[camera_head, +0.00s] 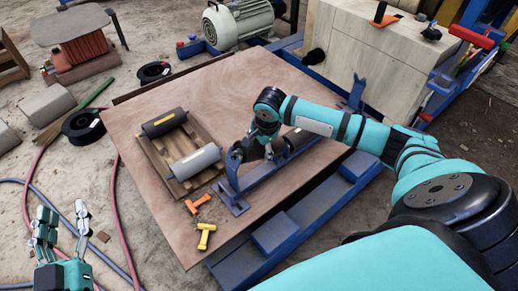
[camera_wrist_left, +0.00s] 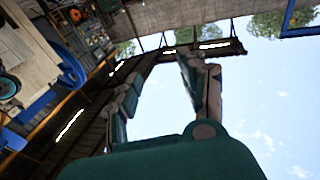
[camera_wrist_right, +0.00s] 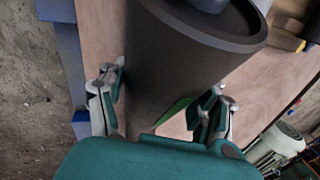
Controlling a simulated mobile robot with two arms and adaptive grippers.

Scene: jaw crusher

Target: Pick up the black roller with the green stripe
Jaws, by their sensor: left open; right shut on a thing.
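A dark roller (camera_wrist_right: 185,55) fills the middle of the right wrist view, with a bit of green (camera_wrist_right: 175,109) at its lower right edge. My right gripper (camera_wrist_right: 165,95) has its fingers on both sides of this roller and is shut on it. In the head view my right gripper (camera_head: 258,150) is over the blue frame (camera_head: 232,196), and the arm hides most of the roller there. My left gripper (camera_head: 62,222) is open and empty at the lower left, off the board. Its open fingers also show in the left wrist view (camera_wrist_left: 160,95), against the sky.
A wooden tray (camera_head: 158,160) holds a black roller with a yellow label (camera_head: 163,122) and a grey roller (camera_head: 195,162). Orange (camera_head: 198,204) and yellow (camera_head: 206,236) tools lie on the board (camera_head: 130,125). A large wooden-sided machine (camera_head: 355,55) stands behind. Hoses cross the floor at left.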

